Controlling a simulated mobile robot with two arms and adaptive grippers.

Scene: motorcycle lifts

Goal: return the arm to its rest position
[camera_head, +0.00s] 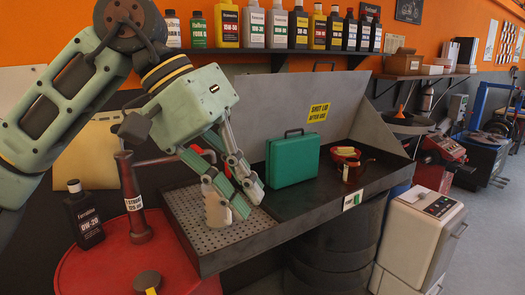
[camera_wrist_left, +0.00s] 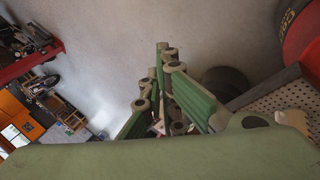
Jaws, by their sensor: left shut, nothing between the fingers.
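My left arm comes in from the left in the head view. Its green gripper (camera_head: 243,203) hangs over the parts-washer basin, with its fingers shut and empty. In the left wrist view the shut fingers (camera_wrist_left: 165,95) point away over grey floor. My right gripper is in neither view.
A beige object (camera_head: 216,210) stands on the perforated grate (camera_head: 190,205), partly behind my fingers. A green case (camera_head: 292,160) and a red-brown can (camera_head: 352,172) are in the basin. A red drum (camera_head: 75,270) bears a dark bottle (camera_head: 83,215) and a pump pipe (camera_head: 132,200). Bottles line the shelf above.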

